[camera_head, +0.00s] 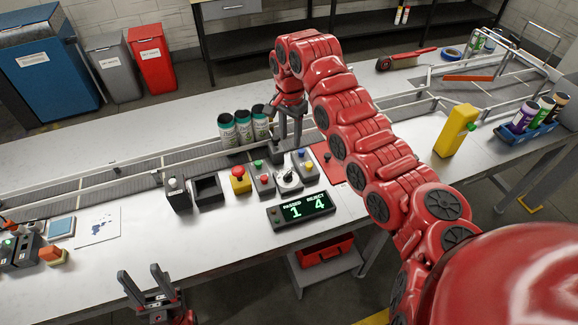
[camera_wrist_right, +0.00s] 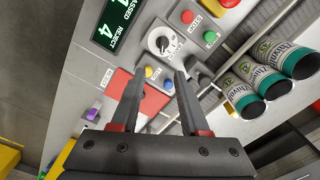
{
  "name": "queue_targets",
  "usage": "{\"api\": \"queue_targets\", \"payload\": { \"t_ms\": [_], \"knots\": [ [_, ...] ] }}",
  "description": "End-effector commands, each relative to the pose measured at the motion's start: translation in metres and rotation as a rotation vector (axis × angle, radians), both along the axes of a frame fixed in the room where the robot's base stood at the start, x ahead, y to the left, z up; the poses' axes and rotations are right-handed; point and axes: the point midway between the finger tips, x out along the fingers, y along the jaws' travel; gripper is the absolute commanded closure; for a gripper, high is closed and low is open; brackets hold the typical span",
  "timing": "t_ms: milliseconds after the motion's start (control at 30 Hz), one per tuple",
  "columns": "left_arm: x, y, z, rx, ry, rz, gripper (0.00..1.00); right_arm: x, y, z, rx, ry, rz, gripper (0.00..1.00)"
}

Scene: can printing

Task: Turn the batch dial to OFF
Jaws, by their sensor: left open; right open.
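The batch dial (camera_head: 288,180) is a round white-faced dial with a dark knob on a grey box in the middle of the bench. It also shows in the right wrist view (camera_wrist_right: 161,41), just beyond my fingertips. Its pointer setting is too small to read. My right gripper (camera_head: 291,112) is above the bench behind the dial, partly hidden by its own arm. In the right wrist view its two fingers (camera_wrist_right: 157,88) are apart and empty, not touching the dial. My left gripper (camera_head: 147,278) is open and empty at the front edge, far left of the dial.
A red-green button box (camera_head: 264,180) and a yellow-blue button box (camera_head: 304,165) flank the dial. A red emergency button (camera_head: 239,178) is further left. The counter display (camera_head: 302,208) stands in front. Three cans (camera_head: 244,128) stand behind on the conveyor.

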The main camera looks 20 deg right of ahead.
Motion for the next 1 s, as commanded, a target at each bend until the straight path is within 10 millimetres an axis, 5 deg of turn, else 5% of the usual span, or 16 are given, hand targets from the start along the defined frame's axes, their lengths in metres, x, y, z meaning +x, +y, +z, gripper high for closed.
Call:
{"api": "queue_targets", "payload": {
  "t_ms": [367,600,1000],
  "knots": [
    [0.000,0.000,0.006,0.000,0.000,0.000,0.50,0.000,0.003,-0.065,0.004,0.000,0.000,0.55],
    [0.000,0.000,-0.007,0.000,0.000,0.000,0.50,0.001,0.001,-0.116,0.000,-0.002,0.001,0.55],
    [0.000,0.000,-0.001,0.000,0.000,0.000,0.50,0.001,0.000,-0.149,0.000,-0.004,0.001,0.55]
  ]
}}
